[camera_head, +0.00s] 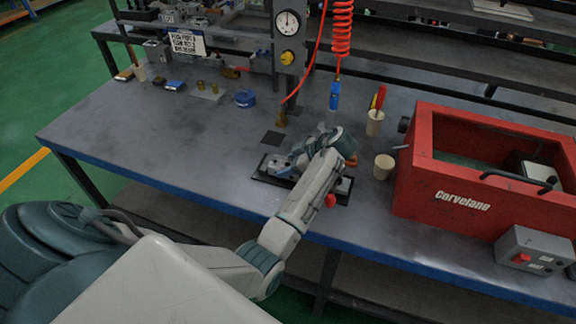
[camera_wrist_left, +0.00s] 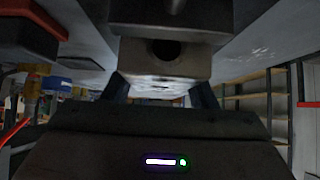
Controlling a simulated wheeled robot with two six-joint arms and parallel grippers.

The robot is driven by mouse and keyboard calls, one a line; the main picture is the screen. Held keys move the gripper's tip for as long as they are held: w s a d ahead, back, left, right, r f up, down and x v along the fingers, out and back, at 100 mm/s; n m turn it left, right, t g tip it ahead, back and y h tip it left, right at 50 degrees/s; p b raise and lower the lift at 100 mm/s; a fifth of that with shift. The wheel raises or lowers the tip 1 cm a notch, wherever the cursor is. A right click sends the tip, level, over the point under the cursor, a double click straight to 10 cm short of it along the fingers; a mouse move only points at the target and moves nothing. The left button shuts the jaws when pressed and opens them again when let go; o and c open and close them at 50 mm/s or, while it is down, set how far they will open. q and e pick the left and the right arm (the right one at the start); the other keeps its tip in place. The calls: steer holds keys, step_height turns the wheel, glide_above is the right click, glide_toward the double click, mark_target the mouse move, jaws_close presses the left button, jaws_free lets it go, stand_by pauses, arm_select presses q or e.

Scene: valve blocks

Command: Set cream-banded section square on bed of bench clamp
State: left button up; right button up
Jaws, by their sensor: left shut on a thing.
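The bench clamp (camera_head: 280,168) sits on a dark base plate near the front edge of the bench, with grey metal parts and a red knob (camera_head: 330,200). My left arm lies across it and hides its middle. My left gripper (camera_wrist_left: 162,88) is shut on a grey metal block (camera_wrist_left: 165,58) with a round dark hole, seen close up in the left wrist view. No cream band can be made out on the block. In the head view my forearm and wrist cover the held block, so I cannot tell whether it touches the clamp bed. My right gripper is in neither view.
A red Corvelane cabinet (camera_head: 445,185) stands to the right. Cream cups (camera_head: 384,167) and a blue-handled tool on a red coiled hose (camera_head: 335,95) are near the clamp. A gauge column (camera_head: 288,40) rises behind it.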

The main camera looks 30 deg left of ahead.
arm_select(q)
steer(key=o, duration=1.4)
steer(key=shift+f, duration=0.1)
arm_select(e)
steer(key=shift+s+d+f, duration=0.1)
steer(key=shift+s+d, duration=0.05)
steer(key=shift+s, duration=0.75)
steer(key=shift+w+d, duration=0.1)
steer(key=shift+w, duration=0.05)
arm_select(q)
steer(key=shift+w+d+r, duration=0.1)
steer(key=shift+d+r, duration=0.2)
steer(key=b+v, duration=0.1)
steer(key=v, duration=0.2)
steer(key=shift+d, duration=0.15)
steer(key=p+v, duration=0.4)
steer(key=v, duration=0.4)
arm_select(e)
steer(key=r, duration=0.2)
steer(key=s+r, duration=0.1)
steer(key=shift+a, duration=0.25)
